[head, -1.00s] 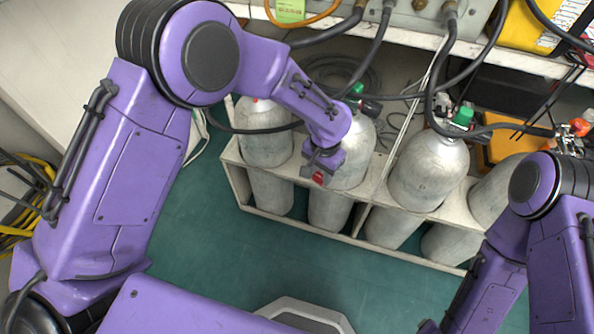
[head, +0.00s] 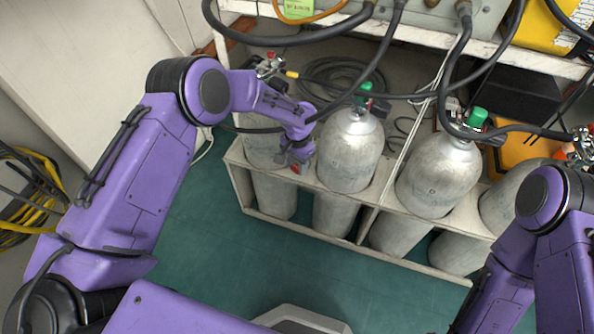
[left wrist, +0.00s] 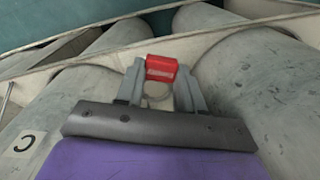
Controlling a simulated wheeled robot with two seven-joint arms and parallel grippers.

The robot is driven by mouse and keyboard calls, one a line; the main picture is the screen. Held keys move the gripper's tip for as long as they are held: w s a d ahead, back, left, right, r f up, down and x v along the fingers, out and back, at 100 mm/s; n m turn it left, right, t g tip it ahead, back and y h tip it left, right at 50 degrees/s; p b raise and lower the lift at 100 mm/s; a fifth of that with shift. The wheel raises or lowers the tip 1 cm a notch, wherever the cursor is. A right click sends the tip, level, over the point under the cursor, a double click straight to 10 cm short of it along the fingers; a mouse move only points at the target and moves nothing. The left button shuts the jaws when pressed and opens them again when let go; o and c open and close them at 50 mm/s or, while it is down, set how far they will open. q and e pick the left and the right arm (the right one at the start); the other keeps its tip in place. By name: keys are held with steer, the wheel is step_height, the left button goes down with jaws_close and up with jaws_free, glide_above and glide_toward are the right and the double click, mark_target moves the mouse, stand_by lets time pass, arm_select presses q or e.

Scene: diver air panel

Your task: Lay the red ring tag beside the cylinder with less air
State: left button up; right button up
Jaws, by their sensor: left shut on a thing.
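My left gripper (head: 296,166) is shut on the red ring tag (head: 294,169), in front of the gap between the far-left cylinder (head: 262,150) and the second cylinder (head: 349,150). In the left wrist view the red tag (left wrist: 161,68) sits between the fingertips of the left gripper (left wrist: 160,82), with a grey cylinder on each side. A third cylinder (head: 437,178) and a fourth (head: 503,203) stand to the right. I cannot read any air gauge. My right arm shows at the right, but its gripper is out of view.
A pale rack (head: 334,238) holds the cylinders upright. Black hoses (head: 410,96) loop above and behind them from the grey panel (head: 425,14). The green floor (head: 210,235) in front is clear. Yellow cable (head: 30,205) lies at the left.

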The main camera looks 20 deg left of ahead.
mark_target(297, 167)
arm_select(q)
step_height(297, 167, down, 3)
steer(key=shift+w+f, duration=0.1)
steer(key=shift+f, duration=0.05)
